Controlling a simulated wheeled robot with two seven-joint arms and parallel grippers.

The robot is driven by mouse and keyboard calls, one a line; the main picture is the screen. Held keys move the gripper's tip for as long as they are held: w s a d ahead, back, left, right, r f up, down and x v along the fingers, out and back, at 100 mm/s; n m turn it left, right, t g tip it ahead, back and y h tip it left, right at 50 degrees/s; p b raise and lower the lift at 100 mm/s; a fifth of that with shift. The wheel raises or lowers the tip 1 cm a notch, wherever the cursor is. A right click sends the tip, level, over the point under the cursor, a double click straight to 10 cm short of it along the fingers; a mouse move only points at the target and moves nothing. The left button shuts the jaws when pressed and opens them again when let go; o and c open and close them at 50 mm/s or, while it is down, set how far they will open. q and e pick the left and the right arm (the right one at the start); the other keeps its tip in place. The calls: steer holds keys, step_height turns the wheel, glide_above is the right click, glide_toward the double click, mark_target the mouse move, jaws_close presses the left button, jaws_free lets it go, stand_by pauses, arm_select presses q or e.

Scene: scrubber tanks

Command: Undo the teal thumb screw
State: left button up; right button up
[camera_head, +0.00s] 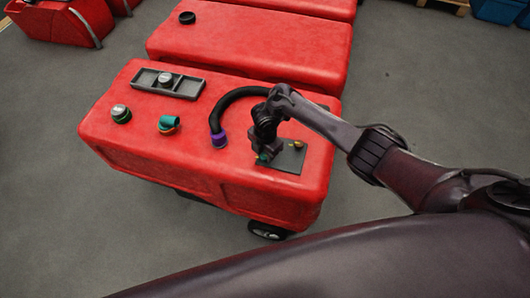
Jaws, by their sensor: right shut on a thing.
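A small yellowish screw (298,145) sits on the plate's right side. My left gripper is not in view.
More red tanks (250,40) stand behind.

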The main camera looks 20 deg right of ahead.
mark_target(265, 155)
steer(key=shift+s+d+f, duration=0.1)
steer(key=shift+s+f, duration=0.15)
steer(key=shift+s, duration=0.05)
steer(key=o, duration=1)
steer(key=shift+w, duration=0.2)
steer(key=shift+r, duration=0.1)
steer(key=shift+r, duration=0.1)
steer(key=shift+w+r, duration=0.1)
steer(key=shift+r, duration=0.3)
step_height(265, 155, up, 7)
steer(key=shift+f+p, duration=0.1)
steer(key=shift+p, duration=0.3)
